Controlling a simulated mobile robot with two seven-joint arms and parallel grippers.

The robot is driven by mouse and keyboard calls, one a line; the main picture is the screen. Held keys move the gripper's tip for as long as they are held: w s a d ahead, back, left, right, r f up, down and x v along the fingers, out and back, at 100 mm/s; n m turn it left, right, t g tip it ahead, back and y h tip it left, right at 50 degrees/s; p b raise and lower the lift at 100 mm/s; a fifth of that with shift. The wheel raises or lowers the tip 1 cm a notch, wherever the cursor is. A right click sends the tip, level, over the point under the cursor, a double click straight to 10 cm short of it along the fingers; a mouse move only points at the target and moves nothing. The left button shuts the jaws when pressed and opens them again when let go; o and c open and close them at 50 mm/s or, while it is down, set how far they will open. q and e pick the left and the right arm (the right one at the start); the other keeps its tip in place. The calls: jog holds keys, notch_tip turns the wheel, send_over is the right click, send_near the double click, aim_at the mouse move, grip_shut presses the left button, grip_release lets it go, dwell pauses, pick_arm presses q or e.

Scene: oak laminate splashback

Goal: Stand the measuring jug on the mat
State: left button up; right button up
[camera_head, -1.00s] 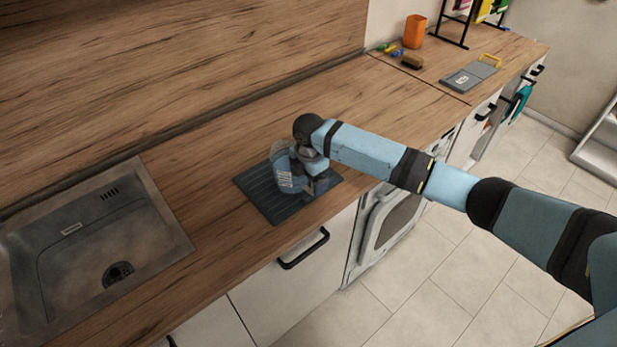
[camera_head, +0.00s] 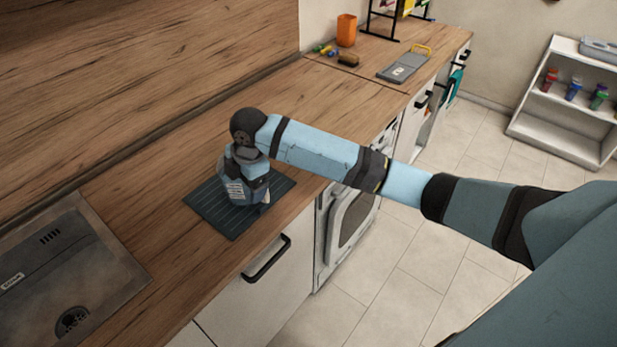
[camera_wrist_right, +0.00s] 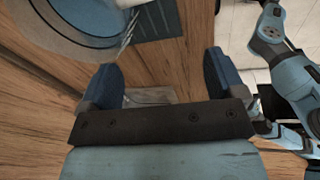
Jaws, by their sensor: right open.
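The measuring jug (camera_head: 235,190), clear with white markings, stands upright on the dark ribbed mat (camera_head: 221,219). My right gripper (camera_head: 257,186) is close over the jug's right side and hides part of it. In the right wrist view the jug's round shape (camera_wrist_right: 88,18) is at the top left, with the mat (camera_wrist_right: 160,22) beside it. There my right gripper (camera_wrist_right: 160,68) has its fingers wide apart with nothing between them, and the jug lies outside them. I cannot tell whether a finger touches the jug. My left gripper is not seen.
A sink (camera_head: 70,270) is left of the mat, and an oven (camera_head: 350,215) is below the counter to the right. An orange cup (camera_head: 346,30), a brush (camera_head: 348,60) and a grey board (camera_head: 404,66) are at the far end. The counter between is clear.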

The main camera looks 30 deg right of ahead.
jog(key=s+a+f+m+t+y, duration=0.1)
jog(key=s+a+f, duration=0.1)
jog(key=s+a+f+m+y, duration=0.1)
jog(key=s+a+f, duration=0.1)
jog(key=s+a+f+m+t+y, duration=0.1)
jog(key=s+a+f+m, duration=0.1)
jog(key=s, duration=0.1)
jog(key=shift+f+t, duration=0.2)
jog(key=shift+t, duration=0.1)
jog(key=s+d+f+m+t, duration=0.2)
jog(key=s+d+f+m, duration=0.1)
jog(key=s, duration=0.4)
jog(key=s+d+f+m+t+h, duration=0.1)
jog(key=s+d+f+m+t, duration=0.1)
jog(key=s+f+m, duration=0.3)
jog(key=s+d+f+m+t, duration=0.3)
jog(key=s+d+m, duration=0.1)
jog(key=s, duration=0.6)
jog(key=shift+f+m+h, duration=0.3)
jog(key=shift+f+m, duration=0.1)
jog(key=shift+m, duration=0.4)
jog(key=shift+a, duration=0.1)
jog(key=shift+r+p, duration=0.25)
jog(key=shift+p, duration=0.1)
